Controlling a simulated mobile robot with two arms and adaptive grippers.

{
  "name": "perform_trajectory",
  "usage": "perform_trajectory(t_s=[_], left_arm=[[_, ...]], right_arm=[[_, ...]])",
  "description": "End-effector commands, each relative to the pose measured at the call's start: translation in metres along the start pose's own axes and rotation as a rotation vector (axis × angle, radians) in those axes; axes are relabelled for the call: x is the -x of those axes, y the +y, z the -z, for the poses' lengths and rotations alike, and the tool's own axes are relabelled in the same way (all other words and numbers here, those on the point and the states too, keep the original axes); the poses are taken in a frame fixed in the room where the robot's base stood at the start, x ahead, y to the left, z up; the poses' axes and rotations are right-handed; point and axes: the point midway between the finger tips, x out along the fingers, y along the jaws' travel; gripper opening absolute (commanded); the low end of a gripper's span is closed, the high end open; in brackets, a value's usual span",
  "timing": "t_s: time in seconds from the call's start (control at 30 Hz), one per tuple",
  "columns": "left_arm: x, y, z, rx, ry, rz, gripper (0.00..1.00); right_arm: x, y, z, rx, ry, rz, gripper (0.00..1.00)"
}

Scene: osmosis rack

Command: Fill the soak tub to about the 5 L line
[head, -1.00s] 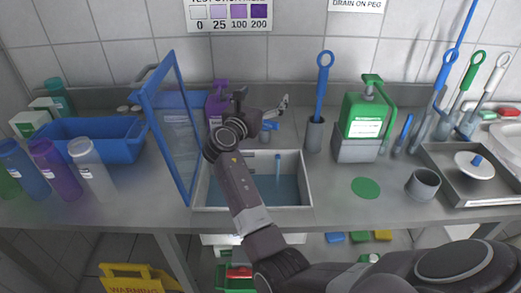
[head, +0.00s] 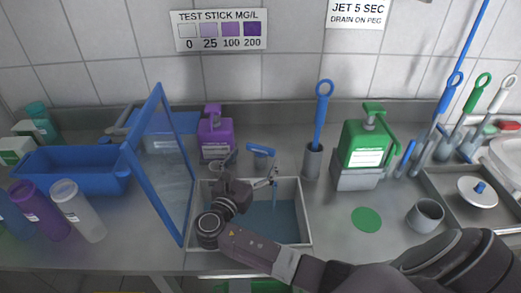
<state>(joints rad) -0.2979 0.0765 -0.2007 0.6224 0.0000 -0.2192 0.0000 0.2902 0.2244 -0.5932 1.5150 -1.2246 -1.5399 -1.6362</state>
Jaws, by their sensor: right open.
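A blue rectangular tub (head: 72,184) stands at the left on the counter, and its inside looks empty. No litre line is readable. A pale sink basin (head: 305,222) with bluish water or floor lies in the middle. A blue-handled tap (head: 260,151) rises at its back edge. My left gripper is not in view.
The blue-framed screen (head: 132,158) stands upright left of the basin. A purple bottle (head: 215,135) and a green dispenser (head: 364,145) stand at the back. A blue brush (head: 321,105) stands in a grey holder. A grey cup (head: 425,214) and a tray are at the right.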

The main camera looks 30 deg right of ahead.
Motion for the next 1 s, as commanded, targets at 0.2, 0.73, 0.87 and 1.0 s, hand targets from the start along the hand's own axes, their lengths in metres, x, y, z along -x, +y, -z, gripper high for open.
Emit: perform_trajectory(t_s=[0.2, 0.73, 0.87, 1.0], left_arm=[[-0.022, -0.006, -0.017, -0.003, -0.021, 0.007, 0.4], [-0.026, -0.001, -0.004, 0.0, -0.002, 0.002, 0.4], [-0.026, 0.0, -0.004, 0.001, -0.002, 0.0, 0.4], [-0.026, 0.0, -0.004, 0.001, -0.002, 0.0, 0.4]], right_arm=[[-0.035, 0.0, 0.003, 0.0, -0.002, 0.0, 0.87], [-0.049, 0.0, -0.001, 0.001, 0.0, -0.001, 0.79], [-0.049, 0.001, 0.0, 0.001, 0.0, -0.001, 0.65], [-0.049, 0.001, 0.0, 0.001, 0.0, -0.001, 0.49]])
